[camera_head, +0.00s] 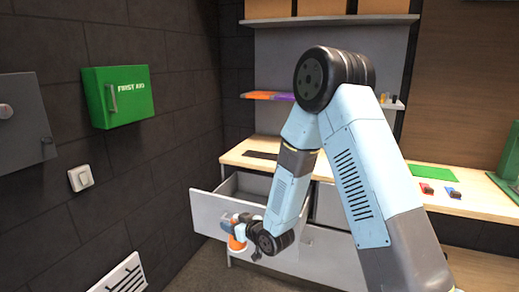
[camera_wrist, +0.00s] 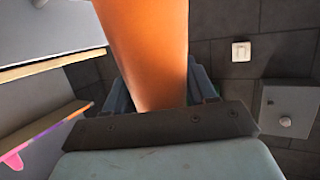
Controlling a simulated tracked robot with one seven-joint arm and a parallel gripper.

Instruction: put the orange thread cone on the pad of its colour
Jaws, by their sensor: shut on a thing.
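The orange thread cone (camera_head: 237,244) is held in my gripper (camera_head: 238,229), low in front of the open drawer's front panel in the head view. In the wrist view the cone (camera_wrist: 148,50) fills the upper middle, between my fingers. My gripper is shut on it; the cone's far end is out of the wrist frame. A flat orange pad (camera_head: 259,95) lies on the wall shelf at the back, beside a purple one (camera_head: 283,97). Part of this coloured row also shows at lower left in the wrist view, partly cut off.
An open drawer (camera_head: 208,214) juts out under the wooden counter (camera_head: 237,156). On the counter are a dark flat piece (camera_head: 261,155), a green mat (camera_head: 433,171), and small red (camera_head: 426,188) and blue (camera_head: 453,192) items. A dark wall with a green first-aid box (camera_head: 118,96) stands left.

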